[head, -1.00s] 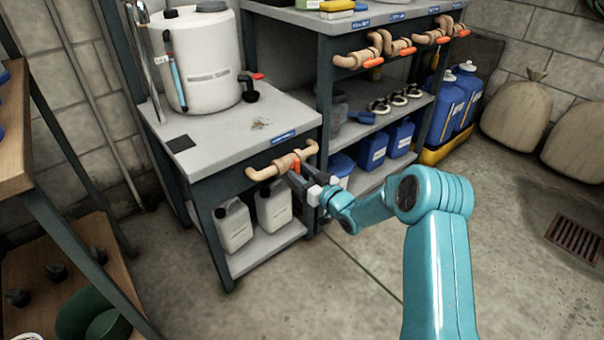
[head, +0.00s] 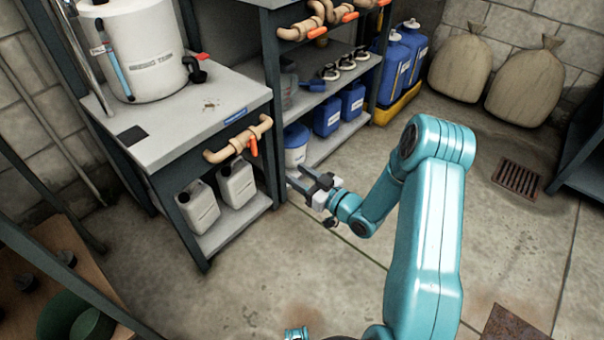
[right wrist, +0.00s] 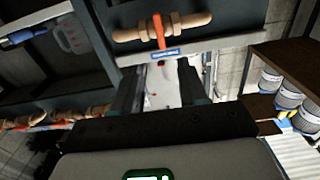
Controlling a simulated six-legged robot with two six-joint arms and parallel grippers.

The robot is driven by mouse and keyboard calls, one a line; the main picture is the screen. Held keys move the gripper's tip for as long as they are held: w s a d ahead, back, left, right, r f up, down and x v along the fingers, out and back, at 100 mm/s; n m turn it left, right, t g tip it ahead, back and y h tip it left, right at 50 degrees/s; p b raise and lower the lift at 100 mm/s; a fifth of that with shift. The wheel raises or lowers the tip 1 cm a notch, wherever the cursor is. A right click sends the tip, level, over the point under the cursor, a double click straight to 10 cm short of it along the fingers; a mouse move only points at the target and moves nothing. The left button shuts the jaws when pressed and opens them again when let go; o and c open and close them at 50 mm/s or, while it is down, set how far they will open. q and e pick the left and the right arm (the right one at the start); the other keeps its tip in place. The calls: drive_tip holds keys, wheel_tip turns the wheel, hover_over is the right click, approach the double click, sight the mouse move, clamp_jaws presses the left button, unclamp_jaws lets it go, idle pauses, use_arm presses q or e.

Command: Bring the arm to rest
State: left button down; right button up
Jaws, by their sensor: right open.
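My right arm is teal and comes in from the lower right of the head view. Its gripper (head: 308,185) is open and empty, over the floor in front of the shelving and to the right of the low bench. The pipe with the orange valve handle (head: 252,146) on the bench front is to the left of the gripper, clear of it. In the right wrist view the two dark fingers (right wrist: 157,85) stand apart with nothing between them, and the pipe and its orange handle (right wrist: 158,30) show beyond them. My left gripper is not in view.
The bench (head: 190,120) carries a white tank (head: 135,50), with white jugs (head: 238,182) on its lower shelf. Blue containers (head: 328,116) stand on the shelving at the back. Sacks (head: 525,85) lean on the wall. The floor around a drain grate (head: 518,179) is clear.

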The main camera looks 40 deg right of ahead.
drive_tip(key=shift+s, duration=0.3)
